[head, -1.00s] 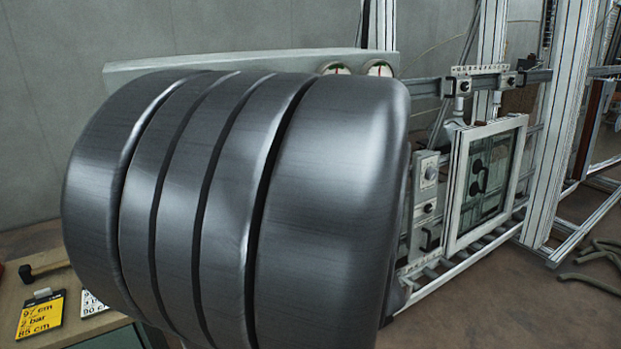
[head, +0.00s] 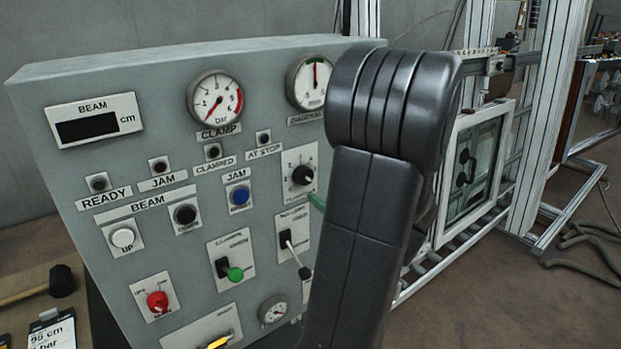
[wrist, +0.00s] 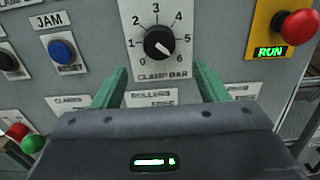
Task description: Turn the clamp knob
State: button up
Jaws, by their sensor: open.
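The clamp knob is a small round black knob with a white mark (wrist: 158,43) on a white plate lettered CLAMP BAR, with a scale from 0 to 6. In the head view the knob (head: 302,175) sits at the right part of the grey panel, left of my arm. My gripper (wrist: 160,84) is open, its two green fingers spread below the knob in the wrist view, one to each side. They appear apart from the knob, with nothing between them. In the head view my arm hides most of the gripper; only a bit of green shows.
The grey panel (head: 120,75) carries a clamp gauge (head: 215,97), a blue reset button (head: 239,196), a green-knobbed lever (head: 235,274) and a red knob (head: 157,301). A red button (wrist: 299,25) stands right of the knob. A framed window (head: 470,175) stands beyond my arm.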

aim_at(307, 179)
jog(key=p+x, duration=0.1)
jog(key=x, duration=0.7)
jog(key=shift+w+a+p, duration=0.1)
jog(key=shift+a+p, duration=0.05)
jog(key=shift+p, duration=0.25)
jog(key=c, duration=1)
